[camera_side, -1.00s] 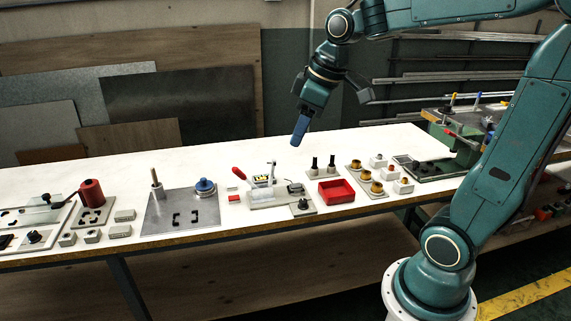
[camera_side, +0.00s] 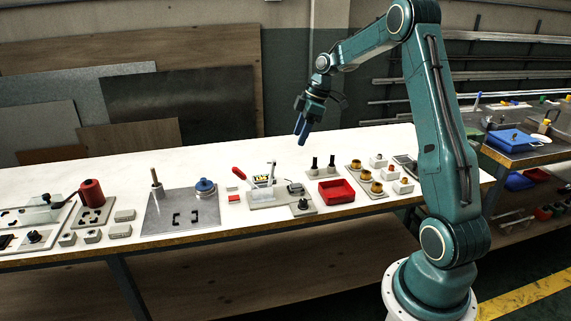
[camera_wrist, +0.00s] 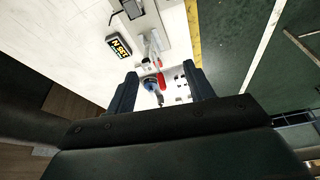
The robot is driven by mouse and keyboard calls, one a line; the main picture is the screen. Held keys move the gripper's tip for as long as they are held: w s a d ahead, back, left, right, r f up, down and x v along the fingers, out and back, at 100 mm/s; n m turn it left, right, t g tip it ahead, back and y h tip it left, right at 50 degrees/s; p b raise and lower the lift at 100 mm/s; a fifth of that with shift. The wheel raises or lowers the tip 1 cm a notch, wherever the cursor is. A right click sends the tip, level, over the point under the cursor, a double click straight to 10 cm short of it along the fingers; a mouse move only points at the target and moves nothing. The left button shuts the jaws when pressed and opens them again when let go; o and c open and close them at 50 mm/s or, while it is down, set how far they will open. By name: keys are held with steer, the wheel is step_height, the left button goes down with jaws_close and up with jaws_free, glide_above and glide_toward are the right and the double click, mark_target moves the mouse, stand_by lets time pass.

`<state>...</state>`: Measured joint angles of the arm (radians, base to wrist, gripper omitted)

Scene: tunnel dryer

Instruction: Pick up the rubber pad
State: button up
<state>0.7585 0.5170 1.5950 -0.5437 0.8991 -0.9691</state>
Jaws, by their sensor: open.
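I cannot tell for sure which thing is the rubber pad. A small flat red square (camera_side: 234,198) lies on the white bench left of the clamp fixture, and a flat dark piece (camera_side: 6,241) lies at the far left. My gripper (camera_side: 301,131) hangs above the back of the bench, clear of everything. In the wrist view its two dark blue fingers (camera_wrist: 162,90) are apart with nothing held between them. The clamp fixture's red handle (camera_wrist: 162,81) and the blue knob (camera_wrist: 150,84) show far beyond the gap.
The bench's back strip is clear.

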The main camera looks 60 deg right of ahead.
steer(key=s+d+f+n+y, duration=0.1)
steer(key=d+f, duration=0.6)
steer(key=d, duration=0.1)
steer(key=shift+d+f, duration=0.15)
steer(key=shift+f, duration=0.25)
steer(key=shift+f, duration=0.1)
glide_above(297, 185)
steer(key=s+d, duration=0.2)
steer(key=shift+w+f, duration=0.1)
steer(key=shift+f, duration=3.75)
steer(key=shift+x, duration=2.6)
steer(key=c, duration=1.1)
